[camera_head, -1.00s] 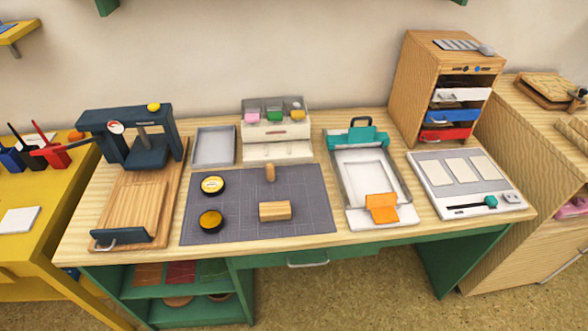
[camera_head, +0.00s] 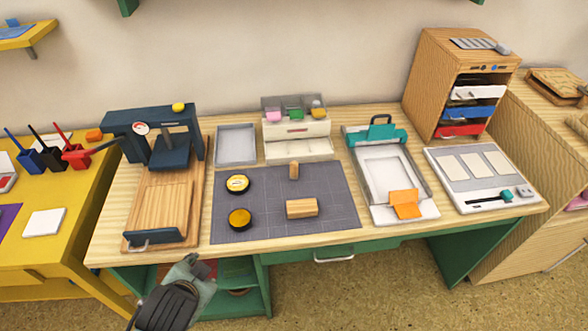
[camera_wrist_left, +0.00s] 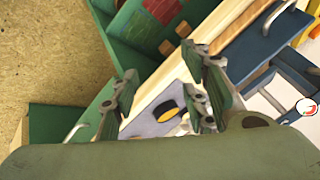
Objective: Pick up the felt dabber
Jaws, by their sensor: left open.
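A small upright wooden piece (camera_head: 293,171), which looks like the felt dabber, stands on the grey gridded mat (camera_head: 330,225) toward its back edge; its felt is not visible. A wooden block (camera_head: 302,208) lies in front of it. Two round inkpads, one with a pale centre (camera_head: 237,184) and one amber (camera_head: 240,218), sit on the mat's left side. My left gripper (camera_wrist_left: 162,98) is open and empty in the left wrist view. In the head view, its arm is at the bottom left, in front of the desk's edge and well away from the wooden piece. My right gripper is not in view.
A dark press (camera_head: 172,150) on a wooden board stands left of the mat. A grey tray (camera_head: 236,131) and a small drawer box (camera_head: 298,129) are behind it. A teal-clipped frame (camera_head: 420,181) is to the right. The desk's front edge lies between my left arm and the mat.

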